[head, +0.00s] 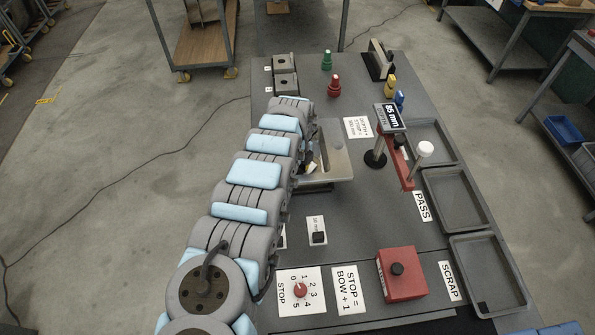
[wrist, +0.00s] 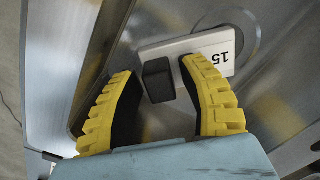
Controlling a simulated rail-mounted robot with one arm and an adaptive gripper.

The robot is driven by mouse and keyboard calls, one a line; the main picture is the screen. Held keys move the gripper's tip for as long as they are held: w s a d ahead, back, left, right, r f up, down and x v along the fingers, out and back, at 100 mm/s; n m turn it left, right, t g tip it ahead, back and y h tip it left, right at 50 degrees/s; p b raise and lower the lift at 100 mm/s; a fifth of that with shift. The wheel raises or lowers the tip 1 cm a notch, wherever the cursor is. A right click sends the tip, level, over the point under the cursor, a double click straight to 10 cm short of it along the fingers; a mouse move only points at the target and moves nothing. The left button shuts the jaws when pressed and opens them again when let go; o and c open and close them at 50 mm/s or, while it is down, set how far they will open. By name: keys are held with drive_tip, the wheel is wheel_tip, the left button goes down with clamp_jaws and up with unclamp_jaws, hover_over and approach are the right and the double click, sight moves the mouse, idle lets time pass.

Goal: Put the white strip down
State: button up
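I cannot make out the strip there.
A gauge stand marked "85 mm" (head: 391,117) is close right of the sink. Three grey trays (head: 458,198) line the bench's right side. A red box (head: 401,273) and a STOP dial (head: 300,290) are near the front.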

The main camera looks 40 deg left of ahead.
sight(298, 170)
wheel_tip(298, 170, up, 12)
drive_tip(key=p, duration=0.1)
drive_tip(key=shift+r, duration=0.2)
idle(0.8)
idle(0.4)
